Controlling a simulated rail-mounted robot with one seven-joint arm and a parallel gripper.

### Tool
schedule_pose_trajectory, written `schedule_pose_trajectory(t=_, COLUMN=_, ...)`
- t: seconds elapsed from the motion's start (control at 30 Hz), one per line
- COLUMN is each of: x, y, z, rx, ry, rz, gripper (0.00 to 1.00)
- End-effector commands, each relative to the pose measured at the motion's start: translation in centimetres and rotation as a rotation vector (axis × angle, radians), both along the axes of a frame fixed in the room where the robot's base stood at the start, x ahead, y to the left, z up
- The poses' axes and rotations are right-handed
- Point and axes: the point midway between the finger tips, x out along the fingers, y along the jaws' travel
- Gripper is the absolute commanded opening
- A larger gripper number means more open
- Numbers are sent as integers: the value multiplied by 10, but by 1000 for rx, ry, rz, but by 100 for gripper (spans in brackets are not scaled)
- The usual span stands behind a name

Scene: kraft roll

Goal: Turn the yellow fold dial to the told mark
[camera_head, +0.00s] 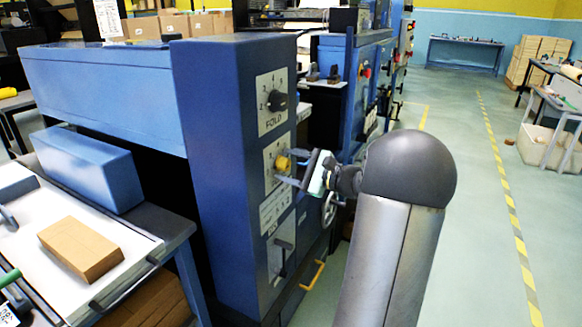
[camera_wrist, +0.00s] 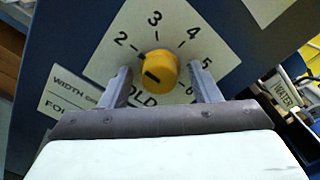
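The yellow dial (camera_head: 283,163) sits on a white plate on the blue machine's narrow front column. In the wrist view, the yellow dial (camera_wrist: 157,70) is ringed by the numbers 2 to 6 on its white plate (camera_wrist: 110,62). A short dark bar shows on its face, and a small dark point sits at its upper-left edge, near the 2. The label below is partly hidden and reads "OLD". My gripper (camera_wrist: 162,72) is open, with one finger on each side of the dial and visible gaps between. In the head view, my gripper (camera_head: 291,177) is close in front of the plate.
A black dial (camera_head: 278,101) on a numbered plate sits above the yellow one. A lever plate (camera_head: 281,252) is lower on the column. A table (camera_head: 35,225) with a brown block (camera_head: 81,248) stands at left. The floor at right is mostly clear.

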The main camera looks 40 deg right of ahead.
Motion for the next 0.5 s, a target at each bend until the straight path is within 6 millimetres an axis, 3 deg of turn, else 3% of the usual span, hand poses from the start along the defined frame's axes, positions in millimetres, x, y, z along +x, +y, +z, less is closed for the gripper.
schedule_pose_trajectory(t=0.3, x=-4, y=-3, z=-1, rx=1, ry=3, rz=-4, gripper=56)
schedule_pose_trajectory(t=0.5, x=-31, y=-15, z=0, rx=0, ry=2, rz=-6, gripper=56)
